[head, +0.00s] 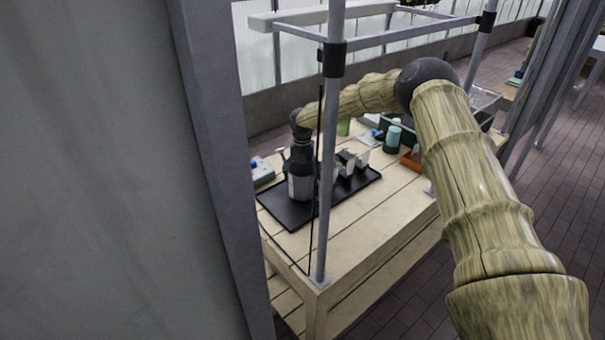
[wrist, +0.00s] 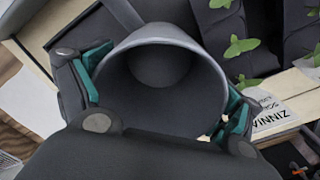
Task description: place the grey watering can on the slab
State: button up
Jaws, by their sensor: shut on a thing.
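The grey watering can (head: 300,187) is upright at the left end of a black flat tray-like piece (head: 284,214), probably the slab, on the wooden table. I cannot tell whether its base touches that surface. My gripper (head: 300,150) is over the can from above, with the can between its fingers. In the wrist view, my gripper (wrist: 163,95) has its teal pads against opposite sides of the grey can's round open rim (wrist: 165,45). The can's lower part is hidden there.
A teal-lidded jar (head: 393,134) stands farther back. A metal frame post (head: 328,210) rises at the table's front. The table's front right is bare.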

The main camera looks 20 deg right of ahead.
jog(key=shift+f, duration=0.25)
jog(key=shift+f, duration=0.2)
jog(key=o, duration=0.8)
jog(key=shift+r, duration=0.1)
